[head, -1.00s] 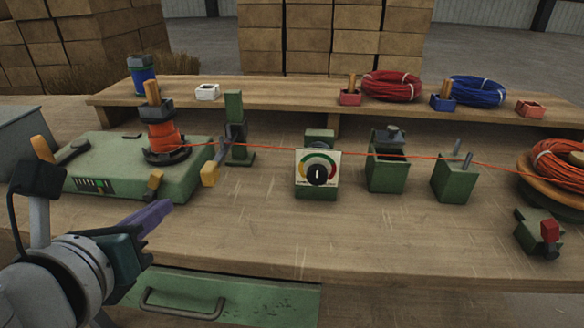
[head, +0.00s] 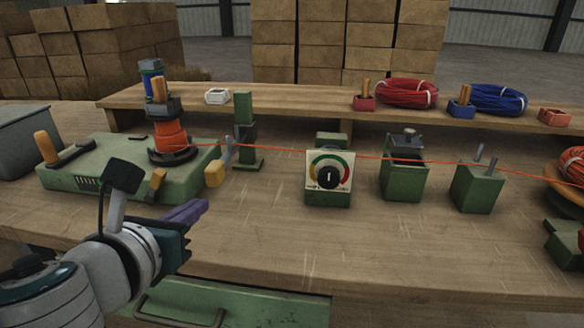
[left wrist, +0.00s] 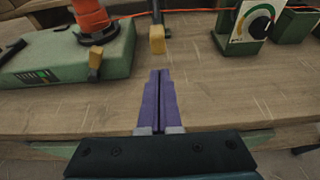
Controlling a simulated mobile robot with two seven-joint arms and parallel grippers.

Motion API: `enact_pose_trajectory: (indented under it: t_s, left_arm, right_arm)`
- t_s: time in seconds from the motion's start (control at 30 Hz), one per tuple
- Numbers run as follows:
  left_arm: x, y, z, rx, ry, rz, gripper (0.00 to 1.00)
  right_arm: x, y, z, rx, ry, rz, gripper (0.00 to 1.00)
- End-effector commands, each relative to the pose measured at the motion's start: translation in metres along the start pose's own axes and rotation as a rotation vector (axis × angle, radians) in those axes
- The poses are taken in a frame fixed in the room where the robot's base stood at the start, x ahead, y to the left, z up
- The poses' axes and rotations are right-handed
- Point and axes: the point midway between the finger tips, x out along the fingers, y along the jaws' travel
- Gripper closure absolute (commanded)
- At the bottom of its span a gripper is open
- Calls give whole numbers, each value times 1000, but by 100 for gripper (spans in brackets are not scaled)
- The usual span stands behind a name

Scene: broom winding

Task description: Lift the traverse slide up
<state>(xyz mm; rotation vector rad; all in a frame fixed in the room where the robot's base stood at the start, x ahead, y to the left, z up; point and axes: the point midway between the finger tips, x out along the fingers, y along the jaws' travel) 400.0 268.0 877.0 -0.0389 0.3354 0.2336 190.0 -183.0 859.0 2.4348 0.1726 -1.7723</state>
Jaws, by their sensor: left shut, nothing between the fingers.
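An orange wire runs past the post to the orange spool (head: 170,140). My left gripper (head: 203,206) has purple fingers, shut and empty. It is in front of the yellow grip and apart from it. In the left wrist view the fingers (left wrist: 160,74) point toward the grip. My right gripper is not in view.
The green winder base (head: 110,180) with an orange-handled crank (head: 45,148) stands at left. A dial box (head: 329,175) and green blocks (head: 403,180) stand to the right. The taut orange wire crosses above the bench.

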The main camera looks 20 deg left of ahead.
Motion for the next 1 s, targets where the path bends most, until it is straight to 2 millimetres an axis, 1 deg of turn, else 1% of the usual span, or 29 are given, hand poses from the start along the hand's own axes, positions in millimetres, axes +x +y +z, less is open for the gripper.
enact_pose_trajectory:
  t_s: [0.03, 0.2, 0.3, 0.4, 0.8, 0.87, 1.0]
  left_arm:
    - [11, 0, -1, -2, -3, 0, 100]
    - [38, 0, -2, -2, -1, 0, 100]
    - [49, 0, -2, 0, 0, 0, 100]
    - [54, 0, -1, 0, 0, -1, 100]
    - [55, 0, 1, -1, 1, -1, 100]
    - [54, 0, 5, 0, 1, -1, 100]
    - [48, 0, 22, -1, 0, -1, 100]
  right_arm:
    - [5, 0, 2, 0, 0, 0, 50]
    - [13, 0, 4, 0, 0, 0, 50]
    - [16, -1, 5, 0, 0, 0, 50]
    - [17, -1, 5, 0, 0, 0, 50]
    - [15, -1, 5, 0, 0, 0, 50]
    - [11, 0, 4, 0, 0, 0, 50]
    - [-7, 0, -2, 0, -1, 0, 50]
